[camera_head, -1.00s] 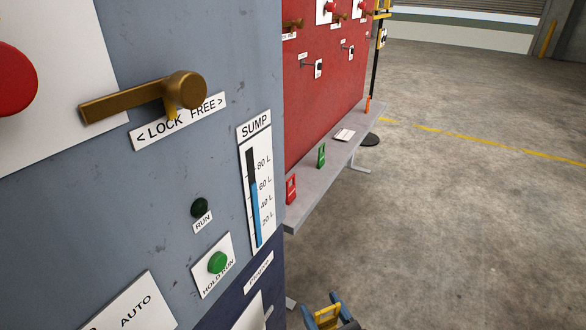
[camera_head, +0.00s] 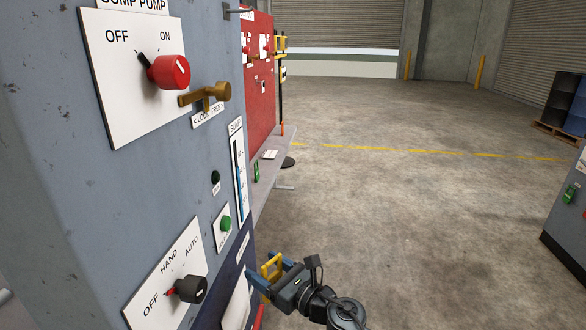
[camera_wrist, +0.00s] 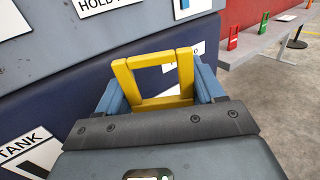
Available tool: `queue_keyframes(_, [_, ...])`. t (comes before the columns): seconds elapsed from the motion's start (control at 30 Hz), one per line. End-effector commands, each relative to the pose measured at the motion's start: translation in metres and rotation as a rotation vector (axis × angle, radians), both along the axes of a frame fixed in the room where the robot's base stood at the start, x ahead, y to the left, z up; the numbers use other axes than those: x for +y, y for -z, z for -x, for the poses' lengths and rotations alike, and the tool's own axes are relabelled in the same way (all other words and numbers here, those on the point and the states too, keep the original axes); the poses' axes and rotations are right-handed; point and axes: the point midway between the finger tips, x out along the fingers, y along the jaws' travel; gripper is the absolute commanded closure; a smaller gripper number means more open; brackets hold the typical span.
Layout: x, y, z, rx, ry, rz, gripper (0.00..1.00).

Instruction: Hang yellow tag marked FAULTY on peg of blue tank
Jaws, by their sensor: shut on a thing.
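My gripper (camera_head: 273,271) is shut on a yellow tag (camera_head: 266,272), low beside the right edge of the panelled cabinet. In the wrist view the tag (camera_wrist: 153,102) shows as an open rectangular frame between the blue fingers; no FAULTY marking is readable. The dark blue lower part (camera_wrist: 60,106) of the cabinet, perhaps the blue tank, lies behind it. It bears a white label (camera_wrist: 30,152) reading TANK, partly cut off. A small grey peg-like rod (camera_head: 236,11) sticks out at the cabinet's upper right; I cannot tell whether it is the task's peg.
The cabinet's brass lever (camera_head: 205,97), red knob (camera_head: 168,71) and black knob (camera_head: 190,289) protrude. A grey shelf (camera_head: 268,182) with a green padlock-like piece (camera_head: 256,171) runs along the red panel (camera_head: 260,95). Open floor (camera_head: 420,220) lies right; another grey cabinet (camera_head: 568,215) stands at the right edge.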

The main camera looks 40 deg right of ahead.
Motion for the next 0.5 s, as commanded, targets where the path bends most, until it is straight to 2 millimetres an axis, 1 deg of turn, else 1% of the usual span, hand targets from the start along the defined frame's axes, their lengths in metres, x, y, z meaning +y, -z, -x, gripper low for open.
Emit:
queue_keyframes(0.03, [-0.019,-0.020,-0.010,-0.009,-0.011,0.014,0.62])
queue_keyframes(0.07, [-0.027,-0.030,-0.015,-0.006,-0.025,0.013,0.62])
queue_keyframes(0.1, [-0.036,-0.044,-0.021,-0.006,-0.044,0.014,0.62])
queue_keyframes(0.2, [-0.057,-0.079,-0.036,-0.004,-0.092,0.016,0.62])
queue_keyframes(0.3, [-0.073,-0.111,-0.046,-0.001,-0.140,0.015,0.62])
queue_keyframes(0.47, [-0.095,-0.159,-0.059,0.001,-0.213,0.012,0.62])
queue_keyframes(0.5, [-0.099,-0.172,-0.062,0.001,-0.231,0.011,0.62])
